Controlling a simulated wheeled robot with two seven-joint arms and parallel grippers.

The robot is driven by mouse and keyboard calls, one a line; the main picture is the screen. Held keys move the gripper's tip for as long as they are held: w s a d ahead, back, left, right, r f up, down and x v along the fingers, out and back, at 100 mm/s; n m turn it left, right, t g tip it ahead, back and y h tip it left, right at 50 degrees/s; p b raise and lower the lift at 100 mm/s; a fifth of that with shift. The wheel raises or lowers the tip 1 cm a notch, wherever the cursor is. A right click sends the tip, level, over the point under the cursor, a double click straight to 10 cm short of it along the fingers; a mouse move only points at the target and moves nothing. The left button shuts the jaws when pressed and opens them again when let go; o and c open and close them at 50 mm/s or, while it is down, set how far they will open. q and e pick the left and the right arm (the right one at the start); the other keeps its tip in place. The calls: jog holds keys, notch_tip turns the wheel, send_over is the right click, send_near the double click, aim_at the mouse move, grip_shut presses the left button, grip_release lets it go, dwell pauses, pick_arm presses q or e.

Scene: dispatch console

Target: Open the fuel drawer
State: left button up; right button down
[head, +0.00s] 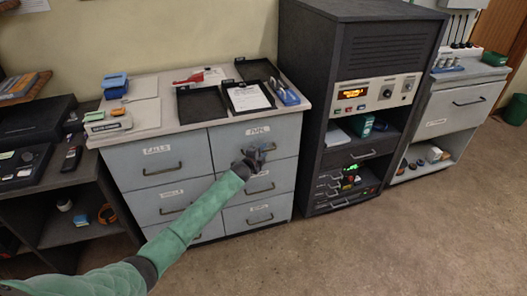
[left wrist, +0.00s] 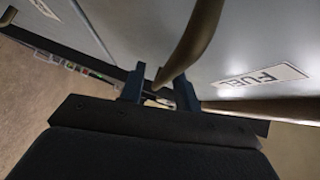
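The fuel drawer (head: 230,145) is the top right drawer of the grey cabinet and looks shut, flush with the front. Its label (left wrist: 262,76) reads FUEL in the left wrist view; in the head view the label (head: 258,131) is small. My left gripper (head: 262,150) is at this drawer's front and hides its handle in the head view. In the left wrist view, the dark curved handle (left wrist: 190,45) reaches down between the two fingers of my left gripper (left wrist: 162,88). The fingers are apart, with a gap beside the handle. My right gripper is not in view.
Black trays (head: 202,104), a clipboard (head: 249,97) and a blue stapler-like item (head: 284,92) lie on the cabinet top. A dark equipment rack (head: 360,45) stands close on the right, a dark shelf unit (head: 75,235) on the left. The floor (head: 350,255) in front is clear.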

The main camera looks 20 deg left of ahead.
pick_arm(q)
jog(key=shift+w+d, duration=0.1)
jog(key=shift+w, duration=0.25)
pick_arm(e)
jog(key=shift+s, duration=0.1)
pick_arm(q)
jog(key=shift+c, duration=0.2)
grip_shut()
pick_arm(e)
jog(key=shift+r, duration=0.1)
